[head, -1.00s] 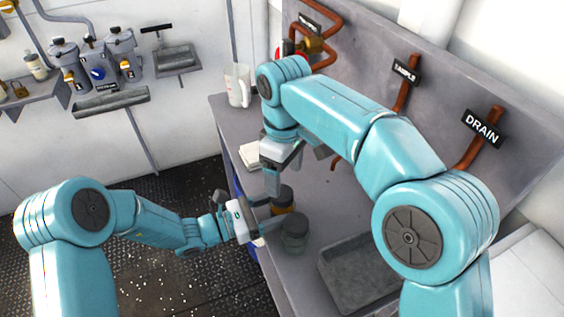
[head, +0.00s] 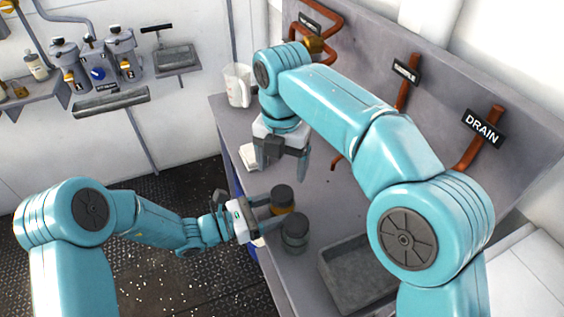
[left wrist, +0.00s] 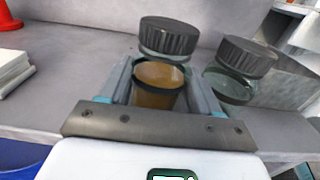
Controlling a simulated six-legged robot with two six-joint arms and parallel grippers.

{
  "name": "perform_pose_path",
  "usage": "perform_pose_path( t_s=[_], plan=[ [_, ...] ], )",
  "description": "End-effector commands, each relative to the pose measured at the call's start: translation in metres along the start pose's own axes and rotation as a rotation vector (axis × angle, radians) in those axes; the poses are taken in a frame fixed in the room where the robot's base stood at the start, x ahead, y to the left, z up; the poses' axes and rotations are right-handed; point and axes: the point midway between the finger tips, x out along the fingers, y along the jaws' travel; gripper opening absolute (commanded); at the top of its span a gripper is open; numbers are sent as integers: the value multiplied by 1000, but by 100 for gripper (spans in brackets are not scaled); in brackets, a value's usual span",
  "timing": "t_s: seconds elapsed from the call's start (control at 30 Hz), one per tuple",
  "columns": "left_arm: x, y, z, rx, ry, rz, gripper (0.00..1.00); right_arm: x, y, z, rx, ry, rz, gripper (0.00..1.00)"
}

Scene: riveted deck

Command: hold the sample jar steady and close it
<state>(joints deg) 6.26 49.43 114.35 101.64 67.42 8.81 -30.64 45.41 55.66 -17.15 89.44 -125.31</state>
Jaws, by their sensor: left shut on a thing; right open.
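The sample jar (head: 283,208) has amber contents and a dark ribbed lid (head: 283,193). It stands upright near the bench's front edge. My left gripper (head: 268,215) is shut around the jar's body. In the left wrist view the jar (left wrist: 158,90) sits between the two fingers, with the lid (left wrist: 168,36) on top of its clear upper part. I cannot tell how tight the lid is. My right gripper (head: 283,163) is open and empty, above and behind the lid, clear of it.
A second dark-lidded jar (head: 294,236) with clear greenish glass stands just beside the left fingers. A grey tray (head: 345,285) lies to its right. A clear jug (head: 238,85) and a white stack (head: 250,156) are at the bench's far end. Copper pipes (head: 470,150) line the back panel.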

Motion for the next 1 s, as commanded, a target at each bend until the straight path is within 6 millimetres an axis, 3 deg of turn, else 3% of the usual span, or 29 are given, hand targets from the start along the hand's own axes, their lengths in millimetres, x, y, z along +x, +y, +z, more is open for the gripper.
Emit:
perform_pose_path(
  t_s=[0.27, 0.7, 1.0],
  plan=[
    [0, 0, -1, -1, 2, 0, 0, 5, 0, 0, 2, 1, -2, 78],
    [0, 0, -1, -1, 2, 0, 0, 68, -1, 0, 3, 1, -2, 78],
    [0, 0, -1, -1, 2, 0, 0, 80, 0, 0, 4, 0, 0, 78]
  ],
)
